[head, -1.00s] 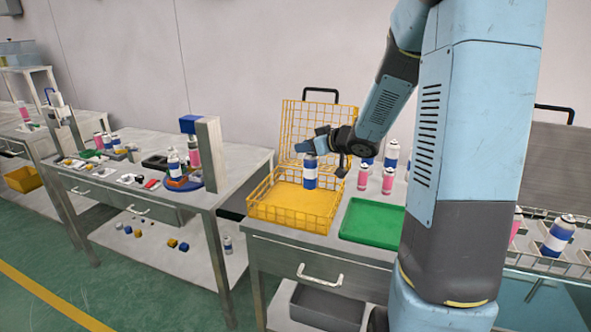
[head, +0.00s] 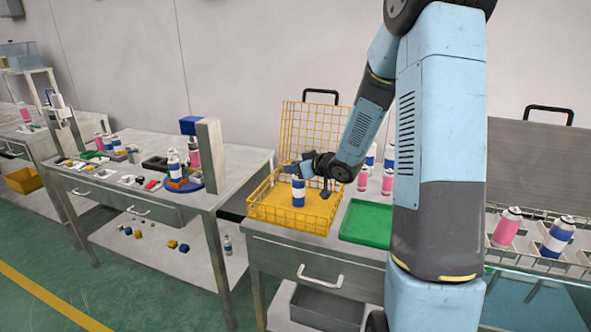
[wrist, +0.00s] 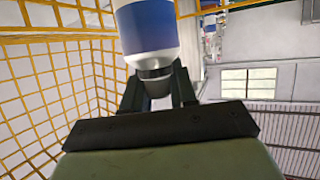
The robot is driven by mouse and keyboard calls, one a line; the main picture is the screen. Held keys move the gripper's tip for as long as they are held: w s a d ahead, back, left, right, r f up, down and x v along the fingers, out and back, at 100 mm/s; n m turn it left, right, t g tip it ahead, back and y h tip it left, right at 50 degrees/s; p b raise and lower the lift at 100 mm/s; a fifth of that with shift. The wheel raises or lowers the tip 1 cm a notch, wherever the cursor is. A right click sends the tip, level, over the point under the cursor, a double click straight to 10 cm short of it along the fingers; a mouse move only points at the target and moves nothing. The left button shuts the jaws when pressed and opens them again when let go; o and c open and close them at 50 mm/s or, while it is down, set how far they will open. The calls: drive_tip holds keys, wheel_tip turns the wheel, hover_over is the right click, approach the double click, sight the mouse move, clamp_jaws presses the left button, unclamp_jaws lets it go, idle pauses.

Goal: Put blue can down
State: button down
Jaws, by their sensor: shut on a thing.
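The blue can (head: 298,193) has a blue body with white bands and stands upright within the outline of the yellow wire basket (head: 262,205). My gripper (head: 297,172) is above it and shut on its top. In the wrist view the blue can (wrist: 150,28) sits between the two dark fingers (wrist: 157,88), held at its narrow neck end. Whether the can's base touches the basket floor cannot be told.
A green tray (head: 367,222) lies right of the basket. Several pink and blue cans (head: 363,178) stand behind it. A wire rack with a pink can (head: 507,228) and a blue can (head: 558,237) is at the right. The basket's raised mesh lid (head: 310,128) stands behind.

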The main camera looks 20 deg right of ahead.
drive_tip(key=c, duration=1)
unclamp_jaws()
drive_tip(key=shift+s+f, duration=0.1)
drive_tip(key=shift+f, duration=0.3)
drive_tip(key=shift+c, duration=0.2)
drive_tip(key=shift+o, duration=1.4)
drive_tip(key=shift+r, duration=0.1)
